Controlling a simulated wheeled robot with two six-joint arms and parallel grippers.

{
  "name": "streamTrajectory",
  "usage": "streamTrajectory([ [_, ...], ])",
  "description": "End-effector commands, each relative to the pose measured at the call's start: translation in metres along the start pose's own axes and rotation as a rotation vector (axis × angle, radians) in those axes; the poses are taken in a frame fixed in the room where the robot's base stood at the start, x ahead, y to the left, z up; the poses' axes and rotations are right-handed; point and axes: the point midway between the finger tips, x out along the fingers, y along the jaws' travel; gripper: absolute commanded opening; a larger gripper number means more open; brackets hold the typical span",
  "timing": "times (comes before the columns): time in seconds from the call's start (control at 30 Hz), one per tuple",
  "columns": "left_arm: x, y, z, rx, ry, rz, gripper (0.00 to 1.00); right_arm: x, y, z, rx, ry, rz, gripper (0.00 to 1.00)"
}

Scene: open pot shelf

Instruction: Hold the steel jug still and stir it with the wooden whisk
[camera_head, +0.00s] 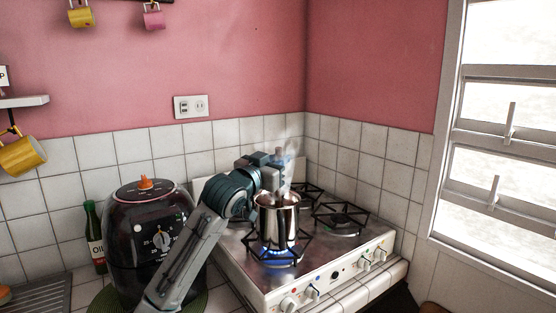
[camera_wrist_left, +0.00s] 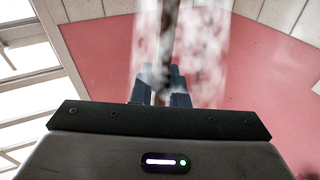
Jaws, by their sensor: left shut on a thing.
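The steel jug (camera_head: 277,222) stands upright on the front burner of the stove, over a blue flame, with steam rising from it. My left gripper (camera_head: 279,181) is above the jug's mouth. In the left wrist view, its fingers (camera_wrist_left: 160,90) are shut on a brown rod, the wooden whisk (camera_wrist_left: 168,40). The whisk's far end is not clear to me, and steam blurs it. I cannot tell how deep it reaches into the jug. My right gripper is not in view, and nothing is seen holding the jug.
The white stove (camera_head: 330,278) has other black grates, bare of pots. A black air fryer (camera_head: 140,240) and a green oil bottle (camera_head: 94,235) stand left of it, near my left arm. Tiled walls close off the back, and a window (camera_head: 507,130) is at right.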

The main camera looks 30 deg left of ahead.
Motion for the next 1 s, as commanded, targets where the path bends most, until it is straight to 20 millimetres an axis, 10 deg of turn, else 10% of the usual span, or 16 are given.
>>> streamTrajectory([
  [0.23, 0.0, 0.0, 0.0, 0.0, 0.0, 0.0, 0.0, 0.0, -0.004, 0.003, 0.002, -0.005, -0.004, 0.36],
  [0.37, 0.0, 0.0, 0.0, 0.0, 0.0, 0.0, 0.39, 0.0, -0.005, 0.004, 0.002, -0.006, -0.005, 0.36],
  [1.0, -0.038, -0.001, 0.003, 0.008, 0.0, -0.002, 0.39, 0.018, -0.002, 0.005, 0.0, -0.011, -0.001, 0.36],
])
